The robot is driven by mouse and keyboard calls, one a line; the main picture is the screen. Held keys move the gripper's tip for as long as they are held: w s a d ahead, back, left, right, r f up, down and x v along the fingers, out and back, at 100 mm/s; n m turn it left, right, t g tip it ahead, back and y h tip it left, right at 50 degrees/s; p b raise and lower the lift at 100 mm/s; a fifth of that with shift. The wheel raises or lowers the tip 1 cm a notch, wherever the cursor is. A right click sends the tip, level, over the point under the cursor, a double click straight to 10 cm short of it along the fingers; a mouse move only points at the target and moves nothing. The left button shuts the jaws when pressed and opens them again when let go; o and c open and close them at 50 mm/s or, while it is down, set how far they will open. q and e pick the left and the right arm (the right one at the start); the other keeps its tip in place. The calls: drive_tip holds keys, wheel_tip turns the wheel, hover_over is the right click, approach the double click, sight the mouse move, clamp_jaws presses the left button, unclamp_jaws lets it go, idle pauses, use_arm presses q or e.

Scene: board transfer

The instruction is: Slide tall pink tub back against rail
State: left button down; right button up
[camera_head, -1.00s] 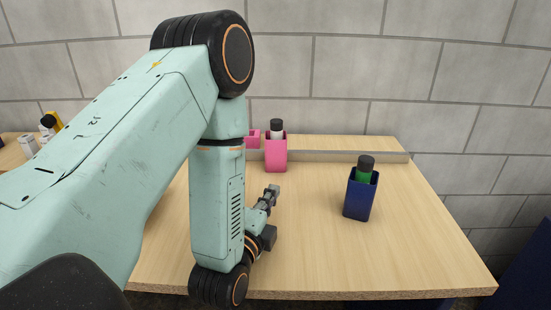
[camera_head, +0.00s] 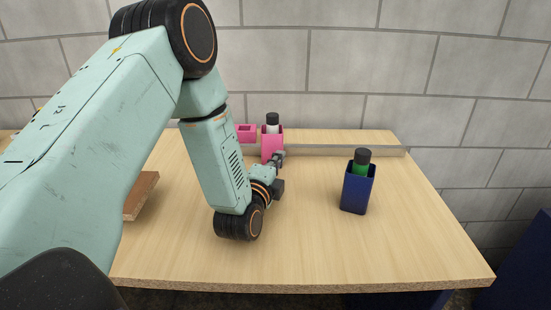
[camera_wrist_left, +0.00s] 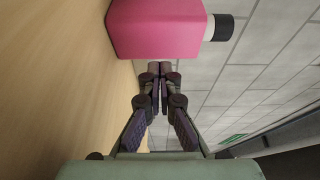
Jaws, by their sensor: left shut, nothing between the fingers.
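The tall pink tub (camera_head: 266,147) stands upright near the back of the table, in front of the grey rail (camera_head: 350,151). It holds a bottle with a white neck and black cap (camera_head: 272,118). My left gripper (camera_head: 281,154) is shut and empty, with its fingertips at the tub's lower right front in the head view. In the left wrist view, the closed fingertips (camera_wrist_left: 160,67) point at the pink tub (camera_wrist_left: 155,30), very near its edge; I cannot tell whether they touch. Any gap between tub and rail is hidden. My right gripper is not in view.
A low pink tub (camera_head: 246,134) sits at the back, left of the tall one. A navy tub (camera_head: 356,192) with a green, black-capped bottle stands to the right. A brown block (camera_head: 142,196) shows partly behind my left arm. The front middle of the table (camera_head: 310,245) is clear.

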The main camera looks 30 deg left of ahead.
sight(272, 146)
use_arm(q)
drive_tip(key=shift+w+a, duration=0.2)
drive_tip(key=shift+a, duration=0.3)
drive_tip(key=shift+d, duration=0.1)
drive_tip(key=shift+w+a+r+p, duration=0.15)
drive_tip(key=shift+w+a+p, duration=0.15)
drive_tip(key=shift+a+p, duration=0.3)
drive_tip(key=shift+a+r, duration=0.15)
drive_tip(key=shift+w, duration=0.1)
drive_tip(key=shift+f, duration=0.2)
